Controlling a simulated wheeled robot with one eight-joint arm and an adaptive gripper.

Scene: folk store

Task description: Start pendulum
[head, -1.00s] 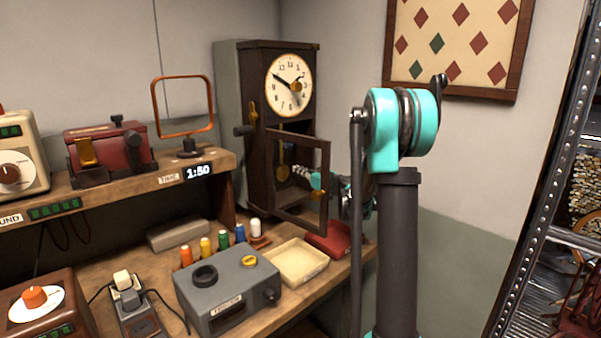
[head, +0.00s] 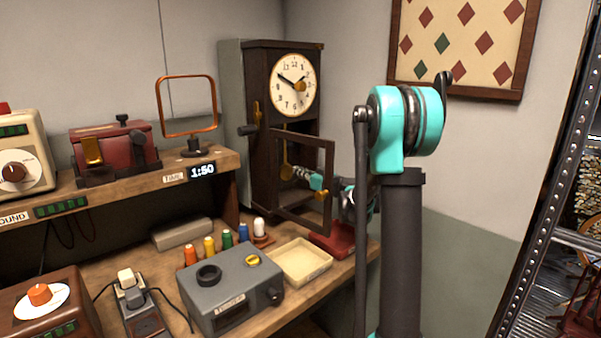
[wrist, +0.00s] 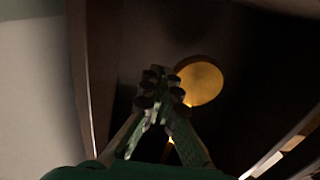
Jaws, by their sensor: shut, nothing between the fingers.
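The wall clock (head: 277,120) stands at the back corner, its glazed-frame door (head: 331,165) swung open. Its brass pendulum bob (head: 286,172) hangs inside the dark case. In the wrist view the round gold bob (wrist: 202,83) is just right of the fingertips, its left edge partly covered by them. My gripper (head: 299,173) reaches into the case at the bob's right in the head view, seen through the open door frame. The gripper (wrist: 160,87) has its fingers together and holds nothing. I cannot tell whether the fingertips touch the bob.
The case side wall (wrist: 92,70) is close on the left in the wrist view. Below the clock are a red tray (head: 335,240), a cream tray (head: 301,262), several thread spools (head: 209,247) and a grey timer box (head: 230,290).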

